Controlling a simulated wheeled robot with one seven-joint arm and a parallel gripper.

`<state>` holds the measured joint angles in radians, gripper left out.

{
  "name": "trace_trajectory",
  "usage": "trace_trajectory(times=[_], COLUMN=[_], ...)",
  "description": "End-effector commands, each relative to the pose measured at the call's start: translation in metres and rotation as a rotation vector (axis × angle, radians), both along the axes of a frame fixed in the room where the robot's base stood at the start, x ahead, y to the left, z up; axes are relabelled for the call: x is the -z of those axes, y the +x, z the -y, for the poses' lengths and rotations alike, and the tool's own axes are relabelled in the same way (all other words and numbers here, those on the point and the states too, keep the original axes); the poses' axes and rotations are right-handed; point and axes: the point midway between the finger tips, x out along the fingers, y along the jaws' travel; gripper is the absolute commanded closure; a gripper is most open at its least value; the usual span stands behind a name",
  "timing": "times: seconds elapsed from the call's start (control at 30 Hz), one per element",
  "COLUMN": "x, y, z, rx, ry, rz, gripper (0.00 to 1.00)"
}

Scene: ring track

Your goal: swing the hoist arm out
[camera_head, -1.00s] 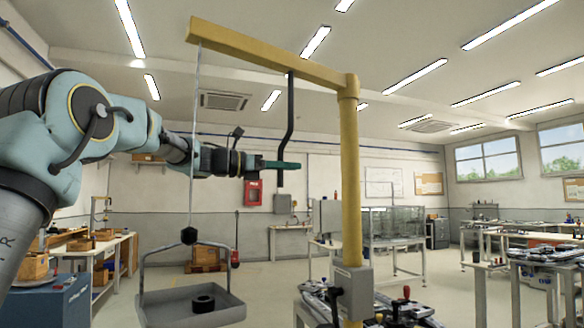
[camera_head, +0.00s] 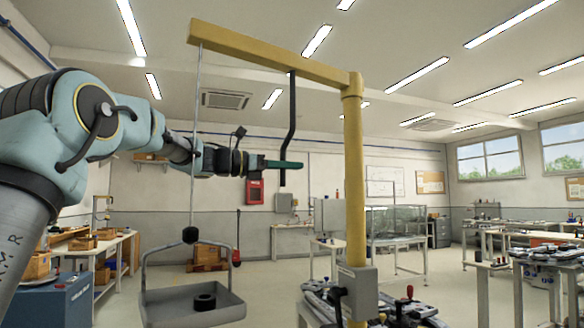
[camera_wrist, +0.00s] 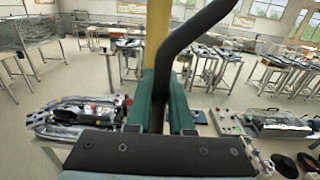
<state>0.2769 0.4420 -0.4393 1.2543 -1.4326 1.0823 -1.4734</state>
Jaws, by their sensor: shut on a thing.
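The yellow hoist arm (camera_head: 262,52) reaches left from the top of a yellow post (camera_head: 354,190). A bent black handle (camera_head: 291,100) hangs down from the arm. A cable at the arm's left end carries a grey tray (camera_head: 190,303) with a black ring (camera_head: 204,302) in it. My gripper (camera_head: 283,165) is at the lower end of the handle. In the wrist view its green fingers (camera_wrist: 163,100) are closed around the black handle (camera_wrist: 185,38), with the yellow post behind. The fingertips' far side is partly hidden by the handle.
A grey box (camera_head: 358,292) is fixed low on the post. Parts lie on a bench (camera_head: 400,312) at the post's foot. A workbench (camera_head: 95,255) stands at the left. Open floor (camera_head: 265,280) lies behind the tray.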

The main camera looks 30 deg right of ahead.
Motion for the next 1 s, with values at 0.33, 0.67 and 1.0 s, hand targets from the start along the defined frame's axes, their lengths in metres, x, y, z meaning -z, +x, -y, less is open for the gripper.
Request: trace_trajectory(times=[0.33, 0.67, 1.0], x=[-0.0036, -0.0040, -0.0018], y=[0.0027, 0.0034, 0.0024], z=[-0.0033, -0.0047, -0.0036], rx=[-0.001, 0.003, 0.006], ry=[-0.005, -0.005, -0.002], rz=[0.003, 0.003, 0.002], gripper=[1.00, 1.00, 0.50])
